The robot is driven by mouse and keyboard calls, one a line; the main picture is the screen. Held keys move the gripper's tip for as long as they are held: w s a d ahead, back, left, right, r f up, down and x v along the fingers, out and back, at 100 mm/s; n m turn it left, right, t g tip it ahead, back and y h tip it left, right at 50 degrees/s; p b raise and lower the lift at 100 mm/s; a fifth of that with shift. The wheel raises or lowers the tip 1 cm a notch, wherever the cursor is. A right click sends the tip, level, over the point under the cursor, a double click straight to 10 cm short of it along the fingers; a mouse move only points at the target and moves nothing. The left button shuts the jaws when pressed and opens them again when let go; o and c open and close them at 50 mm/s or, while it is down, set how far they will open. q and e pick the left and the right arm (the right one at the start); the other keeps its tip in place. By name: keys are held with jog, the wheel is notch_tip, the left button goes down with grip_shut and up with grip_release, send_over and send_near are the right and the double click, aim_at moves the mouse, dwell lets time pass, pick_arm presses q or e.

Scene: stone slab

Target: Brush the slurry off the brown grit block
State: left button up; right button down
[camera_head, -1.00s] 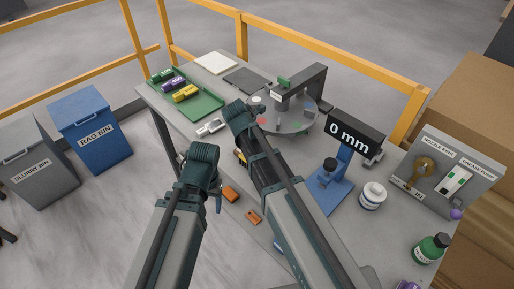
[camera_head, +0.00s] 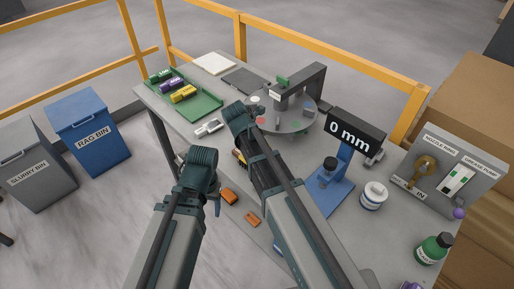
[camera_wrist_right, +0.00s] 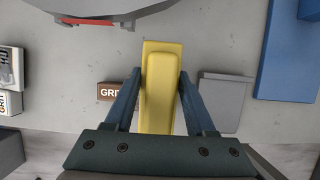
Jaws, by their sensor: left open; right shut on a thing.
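The brown grit block (camera_wrist_right: 111,91), with white lettering, lies on the grey table in the right wrist view, just left of my right fingers. Its right end is cut off by the left finger, and I cannot make out slurry on it. I do not find it in the head view. My right gripper (camera_wrist_right: 160,85) is shut on a yellow oblong thing (camera_wrist_right: 162,80) with a raised middle; no bristles show. A bit of yellow shows beside my right arm in the head view (camera_head: 238,155). My left gripper (camera_head: 217,203) is small, near the table's front edge, with nothing seen in it.
A round turntable (camera_head: 290,120) stands behind my right arm. A green tray (camera_head: 203,105) holds several coloured blocks. A blue gauge stand (camera_head: 335,185) reads 0 mm. Two orange pieces (camera_head: 229,195) lie near the front edge. A grey slab (camera_wrist_right: 225,100) lies right of my right fingers.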

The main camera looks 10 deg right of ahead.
jog(key=shift+f+b, duration=0.5)
jog(key=shift+f, duration=0.05)
jog(key=shift+s+a, duration=0.1)
jog(key=shift+a, duration=0.05)
jog(key=shift+s+a+r, duration=0.15)
jog(key=shift+s+a, duration=0.15)
jog(key=shift+a, duration=0.15)
jog(key=shift+a, duration=0.1)
jog(key=shift+s+a, duration=0.45)
jog(key=shift+a, duration=0.1)
jog(key=shift+w+d, duration=0.1)
jog(key=shift+w+d+f, duration=0.2)
jog(key=shift+w+d, duration=0.1)
jog(key=shift+d, duration=0.2)
